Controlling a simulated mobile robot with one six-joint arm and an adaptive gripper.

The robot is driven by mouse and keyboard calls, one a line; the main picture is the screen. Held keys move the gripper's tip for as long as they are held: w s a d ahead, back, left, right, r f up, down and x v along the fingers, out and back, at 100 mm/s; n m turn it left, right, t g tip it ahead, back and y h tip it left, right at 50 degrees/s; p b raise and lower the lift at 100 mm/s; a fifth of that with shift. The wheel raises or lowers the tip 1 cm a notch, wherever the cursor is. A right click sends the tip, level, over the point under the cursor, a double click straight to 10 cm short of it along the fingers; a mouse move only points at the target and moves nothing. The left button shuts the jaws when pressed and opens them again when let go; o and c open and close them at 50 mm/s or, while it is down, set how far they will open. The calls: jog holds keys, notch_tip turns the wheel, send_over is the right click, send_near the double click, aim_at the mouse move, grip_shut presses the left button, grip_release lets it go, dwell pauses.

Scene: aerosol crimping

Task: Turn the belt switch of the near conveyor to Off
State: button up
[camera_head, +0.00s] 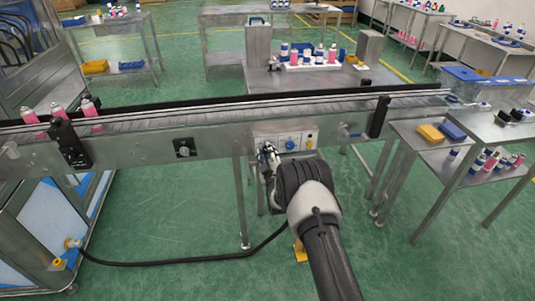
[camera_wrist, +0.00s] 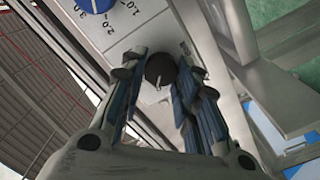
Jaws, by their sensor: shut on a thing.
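The near conveyor (camera_head: 215,123) runs across the head view, with a control panel (camera_head: 270,137) on its front side. My gripper (camera_head: 267,149) is at the left end of this panel and hides the part it touches there. In the wrist view, my gripper (camera_wrist: 160,85) has its two fingers on either side of a round black switch knob (camera_wrist: 159,69) and is shut on it. The knob's pale pointer mark faces the lower edge of the wrist view. Any Off lettering cannot be read.
A blue speed dial (camera_wrist: 95,4) with a numbered scale sits beside the knob; in the head view it is the blue dial (camera_head: 290,144). Another black knob (camera_head: 184,148) is further left. Pink cans (camera_head: 89,108) stand on the belt at left. The green floor below is mostly clear.

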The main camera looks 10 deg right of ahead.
jog(key=shift+n, duration=0.7)
jog(key=o, duration=1.1)
jog(key=shift+c, duration=0.2)
jog(key=s, duration=1.2)
